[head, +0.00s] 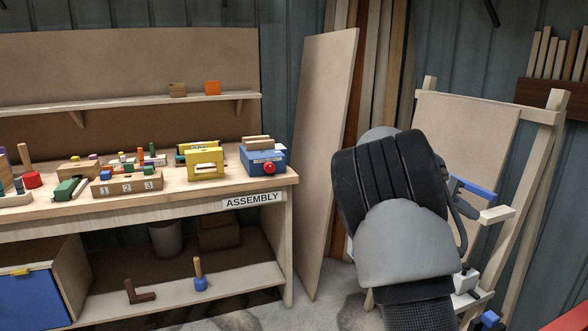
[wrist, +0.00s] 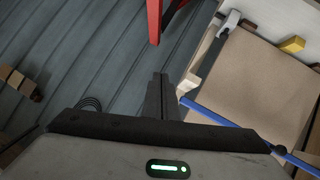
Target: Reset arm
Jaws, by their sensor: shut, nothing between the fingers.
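My arm reaches forward at the right of the head view, in front of a wooden frame with a tan panel (head: 470,125). The arm's thick dark and grey links hide most of my gripper there. In the wrist view my gripper (wrist: 160,78) shows as two dark fingers close together, shut and empty. A blue bar (wrist: 225,122) runs at an angle to the right of the fingers, and I cannot tell its distance from them. A tan panel (wrist: 262,85) lies behind the bar.
A workbench labelled ASSEMBLY (head: 252,200) stands at left with blocks, a yellow box (head: 205,163) and a blue box (head: 264,160). A leaning board (head: 325,150) stands between bench and arm. A red part (wrist: 154,20) shows at the wrist view's top.

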